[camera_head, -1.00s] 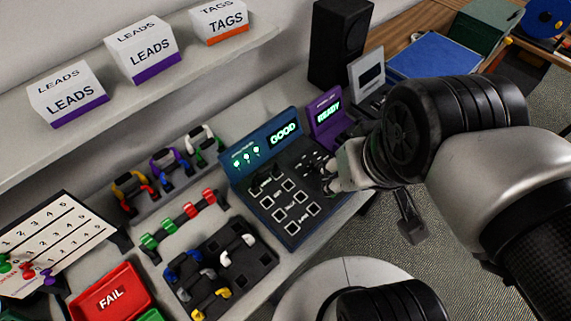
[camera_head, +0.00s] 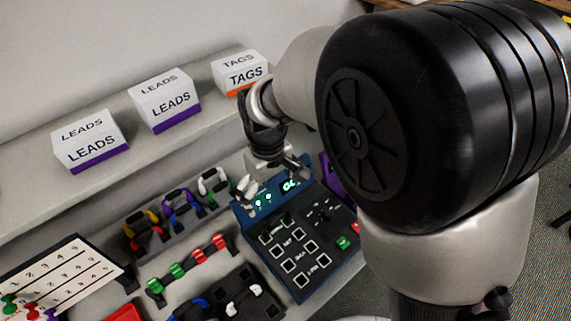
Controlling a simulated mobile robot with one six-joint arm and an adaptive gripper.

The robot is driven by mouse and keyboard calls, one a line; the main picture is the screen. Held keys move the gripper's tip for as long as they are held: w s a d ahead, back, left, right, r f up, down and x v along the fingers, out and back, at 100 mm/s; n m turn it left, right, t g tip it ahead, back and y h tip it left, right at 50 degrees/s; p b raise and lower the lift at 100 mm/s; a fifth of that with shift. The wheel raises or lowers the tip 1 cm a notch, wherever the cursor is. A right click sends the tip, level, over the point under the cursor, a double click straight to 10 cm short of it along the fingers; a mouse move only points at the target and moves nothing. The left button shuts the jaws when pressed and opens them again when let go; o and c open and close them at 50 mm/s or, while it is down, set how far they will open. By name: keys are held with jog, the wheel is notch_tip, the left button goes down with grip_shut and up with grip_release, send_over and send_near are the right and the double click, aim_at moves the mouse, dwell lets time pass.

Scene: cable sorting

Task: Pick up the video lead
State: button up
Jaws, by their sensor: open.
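Several short leads with coloured plugs are in view; no label shows which is the video lead. In the back rack stand a yellow-and-red lead (camera_head: 146,233), a blue-and-purple lead (camera_head: 180,206) and a white-and-green lead (camera_head: 216,185). Green-ended (camera_head: 167,280) and red-ended (camera_head: 209,249) pieces lie in front of them. My gripper (camera_head: 266,179) is open and appears empty, over the tester's back edge, right of the white-and-green lead.
The blue tester (camera_head: 297,262) has a lit display partly hidden by my gripper. A shelf behind holds white LEADS boxes (camera_head: 90,139) and a TAGS box (camera_head: 239,72). A numbered board (camera_head: 55,272) and a red bin (camera_head: 125,313) are at left. My arm hides the right side.

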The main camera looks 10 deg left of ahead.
jog(key=b, duration=0.3)
send_over(277, 230)
jog(key=f, duration=0.7)
jog(key=a+f, duration=0.1)
jog(key=f, duration=0.3)
jog(key=shift+w, duration=0.25)
jog(key=f, duration=0.1)
jog(key=f+b, duration=0.1)
jog(key=d+f, duration=0.1)
jog(key=f, duration=0.1)
jog(key=shift+s+b, duration=0.25)
jog(key=shift+b, duration=0.05)
jog(key=shift+a+f, duration=0.1)
jog(key=shift+f, duration=0.4)
jog(key=shift+r, duration=0.1)
jog(key=c, duration=1.1)
jog(key=shift+r, duration=0.1)
